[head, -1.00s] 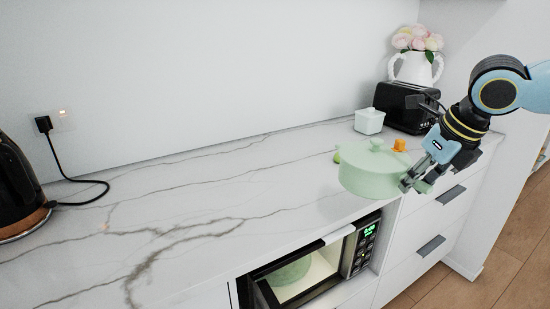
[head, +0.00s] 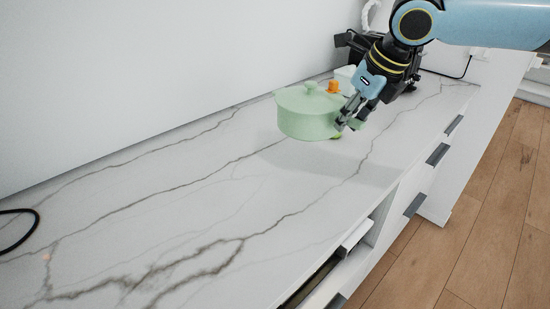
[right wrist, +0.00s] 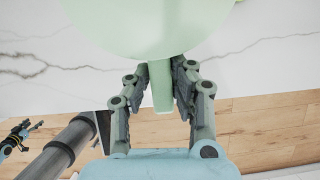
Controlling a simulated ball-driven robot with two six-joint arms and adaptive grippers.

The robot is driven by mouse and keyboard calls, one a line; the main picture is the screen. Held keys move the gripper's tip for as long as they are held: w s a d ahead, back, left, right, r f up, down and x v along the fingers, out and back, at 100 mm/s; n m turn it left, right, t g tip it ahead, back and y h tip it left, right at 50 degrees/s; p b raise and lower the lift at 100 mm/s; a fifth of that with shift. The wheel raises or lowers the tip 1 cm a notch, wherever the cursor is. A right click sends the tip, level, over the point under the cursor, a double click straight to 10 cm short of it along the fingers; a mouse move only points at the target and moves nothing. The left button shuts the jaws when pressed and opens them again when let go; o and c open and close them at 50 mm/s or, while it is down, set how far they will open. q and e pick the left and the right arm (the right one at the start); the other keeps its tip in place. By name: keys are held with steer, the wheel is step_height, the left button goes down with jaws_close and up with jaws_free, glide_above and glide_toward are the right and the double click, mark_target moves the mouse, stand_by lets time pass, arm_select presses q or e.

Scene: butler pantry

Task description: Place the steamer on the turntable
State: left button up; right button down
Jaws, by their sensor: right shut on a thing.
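The steamer is a pale green lidded pot (head: 308,112), upright above the counter in the head view. My right gripper (head: 345,122) is at its right side. In the right wrist view, the fingers of my right gripper (right wrist: 160,85) are shut on the steamer's handle (right wrist: 161,88), and the pot body (right wrist: 150,25) fills the top. My left gripper (right wrist: 27,130) seems to show small at the left of the right wrist view, its jaws too small to judge. The turntable is not visible.
The marble counter (head: 150,220) is wide and clear at left and centre. An orange object (head: 333,87) and a white box (head: 345,76) stand behind the steamer. Drawers with grey handles (head: 437,154) line the counter's front. Wooden floor (head: 480,220) lies at right.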

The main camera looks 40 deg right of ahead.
steer(key=a+f, duration=0.2)
steer(key=a, duration=0.2)
glide_above(295, 197)
step_height(295, 197, down, 4)
step_height(295, 197, down, 4)
steer(key=shift+f, duration=0.2)
steer(key=c, duration=1.6)
jaws_free()
steer(key=shift+d+f, duration=0.1)
steer(key=shift+c, duration=0.2)
arm_select(q)
steer(key=shift+w+f, duration=0.2)
steer(key=shift+f, duration=0.15)
arm_select(e)
steer(key=o, duration=0.5)
steer(key=shift+c, duration=0.2)
arm_select(q)
steer(key=shift+r, duration=0.35)
arm_select(e)
steer(key=v, duration=1.2)
